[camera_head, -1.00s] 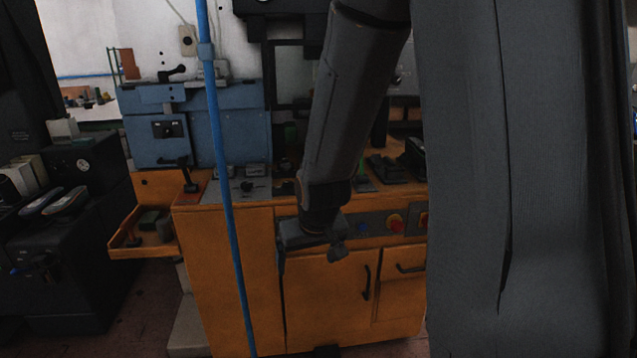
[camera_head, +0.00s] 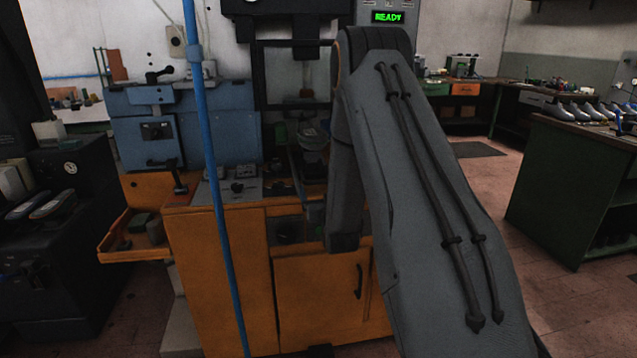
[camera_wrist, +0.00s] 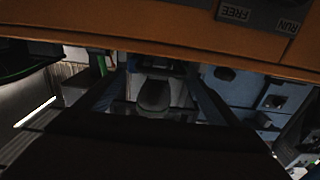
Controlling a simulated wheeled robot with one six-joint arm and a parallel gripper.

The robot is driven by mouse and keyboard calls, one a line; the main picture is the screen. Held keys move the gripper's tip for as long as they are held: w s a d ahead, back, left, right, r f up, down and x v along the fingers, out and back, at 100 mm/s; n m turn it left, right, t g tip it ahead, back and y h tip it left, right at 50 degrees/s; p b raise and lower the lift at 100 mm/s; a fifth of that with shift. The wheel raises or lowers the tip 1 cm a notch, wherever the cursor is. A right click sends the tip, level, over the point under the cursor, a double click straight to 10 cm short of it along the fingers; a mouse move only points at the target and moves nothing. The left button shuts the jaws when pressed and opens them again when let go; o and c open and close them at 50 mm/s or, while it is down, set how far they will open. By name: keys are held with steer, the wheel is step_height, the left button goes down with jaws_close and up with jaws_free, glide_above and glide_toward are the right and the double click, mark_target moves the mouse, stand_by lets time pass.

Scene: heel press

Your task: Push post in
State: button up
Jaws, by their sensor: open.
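A grey rounded piece on a stand, which looks like the post (camera_head: 313,138), is in the open bay of the orange press (camera_head: 215,260) in the head view. My arm covers the bay's right side. In the wrist view a grey rounded form, likely the same post (camera_wrist: 154,96), sits between two dark slanting bars that look like the fingers of my gripper (camera_wrist: 157,76). The fingers are apart, with nothing seen held. The view is dark, and I cannot tell how far the post is from them. In the head view my gripper is mostly hidden behind my arm.
An orange panel (camera_wrist: 150,28) marked FREE and RUN, upside down, spans the wrist view's top. A blue hose (camera_head: 210,150) hangs in front of the press. An orange side tray (camera_head: 135,250) juts out left. A green READY display (camera_head: 388,17) is lit. Open floor (camera_head: 480,185) lies right.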

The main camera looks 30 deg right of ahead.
mark_target(318, 183)
steer(key=shift+p+x, duration=0.45)
steer(key=shift+x, duration=2.7)
